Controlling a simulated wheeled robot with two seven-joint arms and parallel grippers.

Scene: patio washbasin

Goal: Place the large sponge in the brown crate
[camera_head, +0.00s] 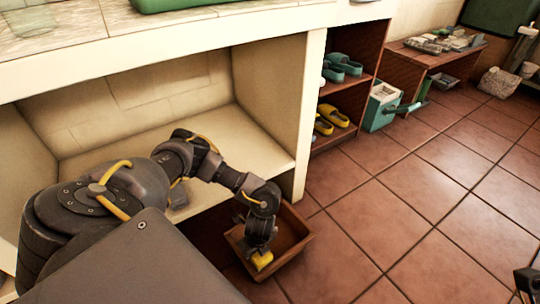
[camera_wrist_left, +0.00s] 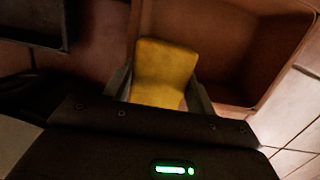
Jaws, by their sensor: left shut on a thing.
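The large yellow sponge (camera_head: 262,260) is gripped by my left gripper (camera_head: 259,250) and hangs at the brown crate. In the left wrist view the sponge (camera_wrist_left: 163,72) sits between the two fingers of my left gripper (camera_wrist_left: 160,90). The brown crate (camera_head: 292,252) stands on the floor at the front of the washbasin's lower shelf. In the left wrist view the crate (camera_wrist_left: 225,50) lies behind and right of the sponge. I cannot tell whether the sponge touches it. A dark piece at the lower right edge looks like my right gripper (camera_head: 527,281); its jaws cannot be made out.
A cream shelf (camera_head: 215,135) runs above and behind the crate. To the right are a rack with teal shoes (camera_head: 345,65) and yellow shoes (camera_head: 332,117), and a teal-and-white box (camera_head: 382,105). The tiled floor (camera_head: 400,215) right of the crate is clear.

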